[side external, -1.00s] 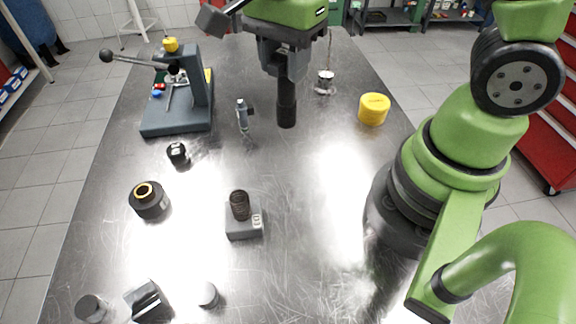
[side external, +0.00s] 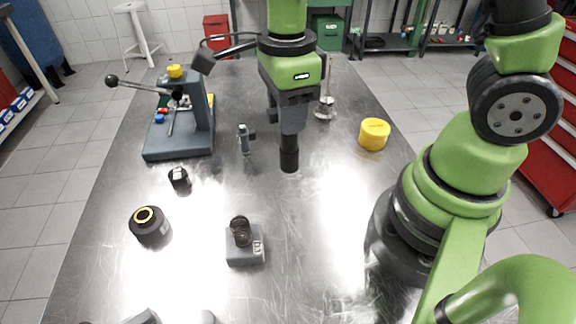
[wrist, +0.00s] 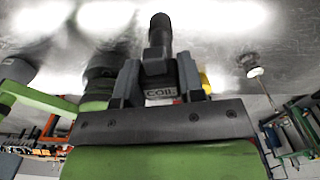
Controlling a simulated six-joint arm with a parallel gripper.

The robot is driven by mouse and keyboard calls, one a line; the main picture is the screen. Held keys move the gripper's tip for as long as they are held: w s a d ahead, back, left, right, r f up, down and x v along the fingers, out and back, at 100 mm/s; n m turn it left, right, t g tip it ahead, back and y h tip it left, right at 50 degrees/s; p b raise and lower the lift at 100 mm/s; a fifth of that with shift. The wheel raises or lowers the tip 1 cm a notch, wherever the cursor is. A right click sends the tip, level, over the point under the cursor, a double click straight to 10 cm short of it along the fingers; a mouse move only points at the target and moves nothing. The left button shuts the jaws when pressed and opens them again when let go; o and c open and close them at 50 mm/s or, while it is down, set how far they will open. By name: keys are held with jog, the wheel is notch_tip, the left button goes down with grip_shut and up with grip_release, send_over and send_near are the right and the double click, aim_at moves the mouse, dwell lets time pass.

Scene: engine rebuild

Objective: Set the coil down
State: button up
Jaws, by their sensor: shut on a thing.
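The coil (side external: 289,158) is a black, roughly upright cylinder hanging from my gripper (side external: 291,130) over the middle of the metal table (side external: 325,220). In the wrist view, the coil (wrist: 160,35) extends out beyond my gripper (wrist: 160,76), and a label reading "COIL" shows on its grey body between the fingers. My gripper is shut on that body. The coil's lower end looks close to the tabletop, but I cannot tell whether it touches.
A small blue-grey tool (side external: 245,142) stands just left of the coil. A lever press (side external: 178,150) is farther left, a yellow container (side external: 374,134) to the right. A grey block (side external: 245,257) holding a dark ribbed cylinder (side external: 240,231) is nearer. The table right of that block is clear.

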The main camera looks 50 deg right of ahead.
aim_at(287, 149)
jog(key=shift+f, duration=3.45)
jog(key=shift+f, duration=0.15)
jog(key=o, duration=1)
